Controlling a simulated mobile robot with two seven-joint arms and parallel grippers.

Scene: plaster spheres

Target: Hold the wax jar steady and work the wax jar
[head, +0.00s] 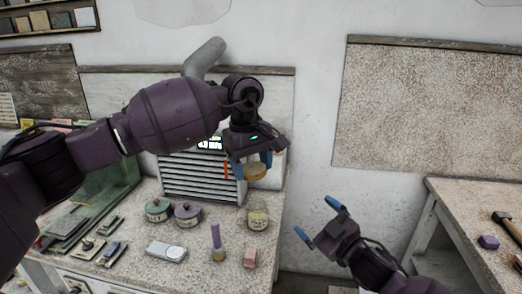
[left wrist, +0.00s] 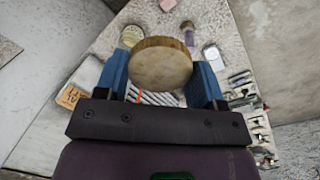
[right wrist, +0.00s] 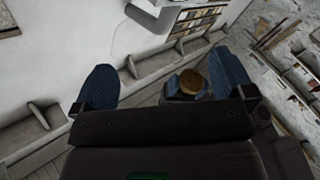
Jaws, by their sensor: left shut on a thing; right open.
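The wax jar (head: 258,216), a small glass jar with pale yellow contents, stands upright on the left workbench; it also shows in the left wrist view (left wrist: 131,36). My left gripper (head: 251,166) is above the jar, shut on a round tan wooden lid (left wrist: 161,63). The lid is held between the two blue fingers, clear of the jar; it also shows in the head view (head: 257,173). My right gripper (head: 319,218) is open and empty, to the right of the bench and apart from the jar.
A slatted box (head: 200,180) stands behind. A second bench (head: 470,200) with a hammer (head: 508,228) is at right.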

